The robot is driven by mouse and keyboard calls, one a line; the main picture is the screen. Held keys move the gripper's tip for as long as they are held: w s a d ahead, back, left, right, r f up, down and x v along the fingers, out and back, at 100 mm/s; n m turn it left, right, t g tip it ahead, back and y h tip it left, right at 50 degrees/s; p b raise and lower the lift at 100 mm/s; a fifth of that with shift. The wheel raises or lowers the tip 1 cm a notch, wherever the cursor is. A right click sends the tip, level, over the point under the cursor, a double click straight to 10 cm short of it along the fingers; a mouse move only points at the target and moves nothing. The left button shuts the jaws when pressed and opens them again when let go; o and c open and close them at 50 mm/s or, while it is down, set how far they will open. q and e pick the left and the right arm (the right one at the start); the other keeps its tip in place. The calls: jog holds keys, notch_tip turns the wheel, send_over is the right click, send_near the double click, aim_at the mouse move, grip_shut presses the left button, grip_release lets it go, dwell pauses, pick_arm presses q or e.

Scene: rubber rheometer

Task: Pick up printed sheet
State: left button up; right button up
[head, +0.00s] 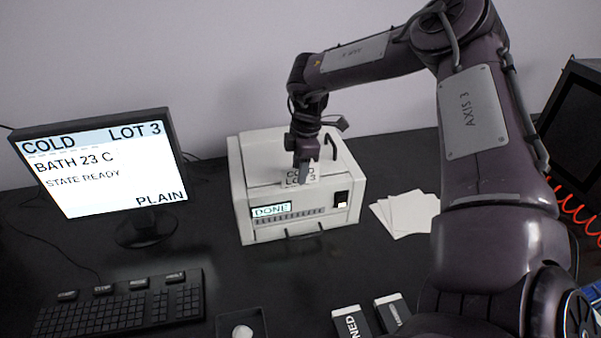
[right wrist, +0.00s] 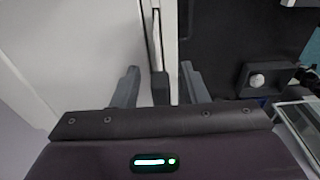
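My left gripper is in neither view.
Blank white sheets (head: 408,214) lie right of the printer. A monitor (head: 100,165) reading "COLD LOT 3, BATH 23 C, PLAIN" and a keyboard (head: 120,308) stand left.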

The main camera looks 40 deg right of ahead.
jog(key=shift+c, duration=0.6)
grip_shut()
jog(key=shift+r, duration=0.15)
